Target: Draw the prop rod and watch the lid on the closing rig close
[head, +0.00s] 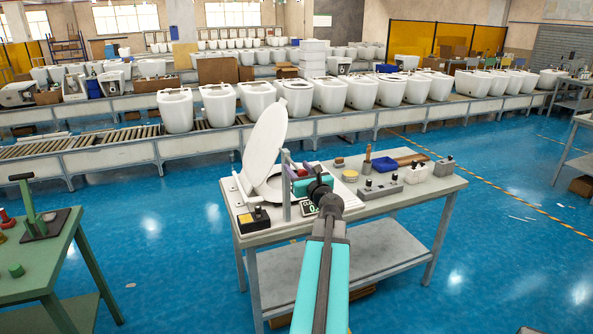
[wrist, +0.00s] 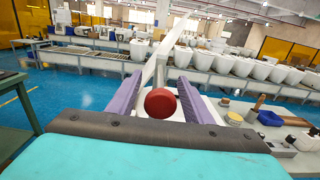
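The closing rig (head: 262,219) stands on the workbench with its pale lid (head: 268,135) raised steeply. In the wrist view the lid (wrist: 165,48) shows nearly edge-on, leaning behind the fingers. My gripper (head: 296,173) is at the rig, right of the lid; its purple fingers are parallel and apart. A round red knob (wrist: 160,102), which looks like the prop rod's end, sits between the fingers in the wrist view. It nearly fills the gap, and I cannot tell whether the fingers touch it. The rod behind the knob is hidden.
The workbench (head: 437,188) also holds a blue tray (head: 384,165), a grey control box (head: 380,188) and a black-and-yellow box (head: 254,219). A green table (head: 40,262) stands at left. A conveyor of toilet bowls (head: 328,95) runs behind. Blue floor lies open between.

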